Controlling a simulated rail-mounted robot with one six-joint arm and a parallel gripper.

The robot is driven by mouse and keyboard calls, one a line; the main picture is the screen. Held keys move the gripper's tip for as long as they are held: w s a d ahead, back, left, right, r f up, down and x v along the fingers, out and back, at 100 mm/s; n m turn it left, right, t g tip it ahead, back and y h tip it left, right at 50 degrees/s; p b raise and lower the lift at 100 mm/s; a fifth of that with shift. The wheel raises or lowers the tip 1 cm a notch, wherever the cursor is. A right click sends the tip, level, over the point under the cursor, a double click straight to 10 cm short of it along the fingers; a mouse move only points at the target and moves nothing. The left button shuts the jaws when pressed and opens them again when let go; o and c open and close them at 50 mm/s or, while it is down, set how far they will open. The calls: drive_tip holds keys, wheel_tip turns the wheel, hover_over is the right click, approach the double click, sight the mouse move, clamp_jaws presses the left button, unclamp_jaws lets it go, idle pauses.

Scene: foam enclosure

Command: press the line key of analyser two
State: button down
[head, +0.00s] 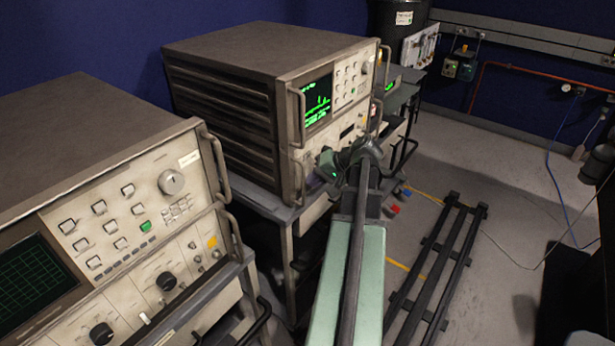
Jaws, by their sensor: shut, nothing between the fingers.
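Two analysers with beige front panels stand on carts. The nearer analyser (190,160) is at the left, with a dark gridded screen (32,272), several pale keys and one green key (145,226). The farther analyser (312,150) has a screen (318,100) lit with a green trace and text, and small keys (345,80) right of it. Labels are too small to read, so I cannot tell which is analyser two or which key is line. My gripper (324,168) is shut and empty, low in front of the farther analyser's panel; my arm partly hides that panel. Contact cannot be told.
Metal handles (214,165) stick out from the nearer analyser's front; the farther one has similar handles (299,118). A dark floor rail (440,265) lies at the right. A blue hose (560,190) and a thin cable cross the grey floor, otherwise largely clear there.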

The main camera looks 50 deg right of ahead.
drive_tip(key=shift+s, duration=0.6)
drive_tip(key=shift+s, duration=0.1)
drive_tip(key=s, duration=0.5)
drive_tip(key=shift+s+d, duration=0.2)
drive_tip(key=shift+s, duration=0.2)
